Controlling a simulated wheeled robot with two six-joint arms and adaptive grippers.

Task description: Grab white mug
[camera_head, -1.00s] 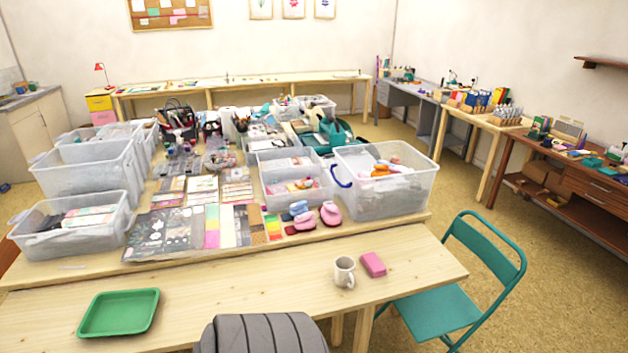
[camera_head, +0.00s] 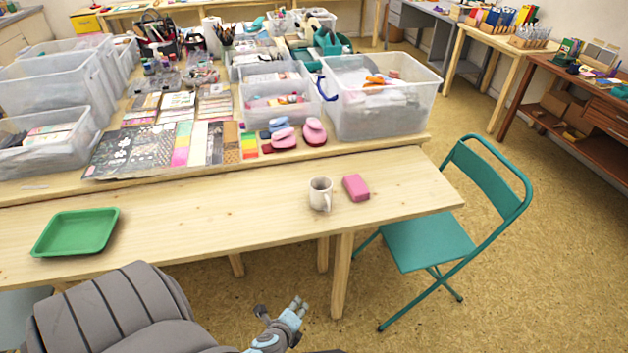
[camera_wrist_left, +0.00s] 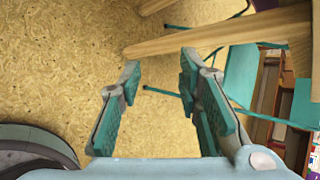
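The white mug (camera_head: 319,192) stands upright on the near wooden table, its handle facing the front right. A pink block lies just right of it. My left gripper (camera_head: 299,306) is low in front of the table, below the tabletop's level in the picture and apart from the mug. In the left wrist view my left gripper (camera_wrist_left: 160,72) is open, with teal finger pads spread and only floor between them. The mug does not show in the wrist view. My right gripper is not in view.
The pink block (camera_head: 356,187) is close beside the mug. A green tray (camera_head: 48,246) sits on the table's left. A teal folding chair (camera_head: 425,241) stands at the right end. A wooden table leg (camera_head: 342,275) is near my gripper. Clear plastic bins (camera_head: 385,118) stand behind.

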